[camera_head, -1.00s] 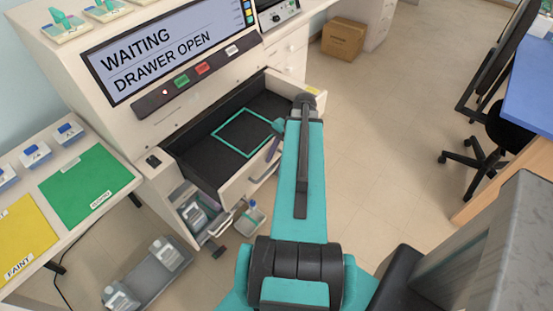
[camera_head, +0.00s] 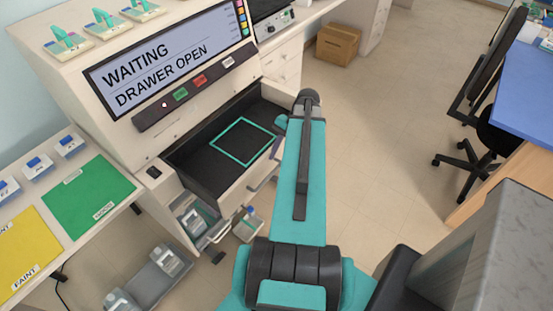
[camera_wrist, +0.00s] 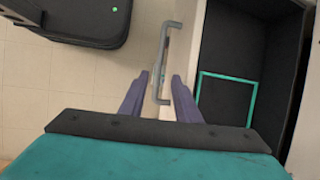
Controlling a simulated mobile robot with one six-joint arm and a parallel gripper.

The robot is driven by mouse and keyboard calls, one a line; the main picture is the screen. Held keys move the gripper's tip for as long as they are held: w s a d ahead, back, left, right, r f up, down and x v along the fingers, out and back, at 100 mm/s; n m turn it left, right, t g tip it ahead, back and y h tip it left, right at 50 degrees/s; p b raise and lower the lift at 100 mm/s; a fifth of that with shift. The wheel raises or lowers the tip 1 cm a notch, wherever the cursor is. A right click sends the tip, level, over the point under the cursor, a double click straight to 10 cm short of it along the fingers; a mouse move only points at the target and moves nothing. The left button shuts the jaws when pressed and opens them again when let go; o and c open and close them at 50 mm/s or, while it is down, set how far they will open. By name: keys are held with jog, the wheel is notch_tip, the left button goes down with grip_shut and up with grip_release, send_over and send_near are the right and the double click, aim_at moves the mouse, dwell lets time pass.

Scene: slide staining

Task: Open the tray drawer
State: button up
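The tray drawer (camera_head: 238,193) stands pulled out of the white staining machine. Its black floor with a teal square outline is exposed. In the wrist view the drawer (camera_wrist: 233,45) lies at the right, its pale front facing left. Its grey bar handle (camera_wrist: 162,60) runs lengthwise between the fingers of my gripper (camera_wrist: 160,88). The two purple fingers are apart, with visible gaps on both sides of the handle. In the head view my arm hides most of the gripper and part of the drawer front. The machine's screen (camera_head: 165,68) reads "WAITING DRAWER OPEN".
A lower open compartment with bottles (camera_head: 190,218) is below the drawer. A grey bin (camera_head: 160,275) with bottles stands on the floor at lower left. A side table with green (camera_head: 90,195) and yellow mats is at the left. Open floor lies to the right, before the office chair (camera_head: 485,125).

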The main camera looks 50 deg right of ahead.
jog(key=p+v, duration=0.4)
jog(key=v, duration=0.3)
jog(key=shift+r, duration=0.25)
jog(key=shift+s+d, duration=0.1)
jog(key=shift+s, duration=0.1)
dwell(0.3)
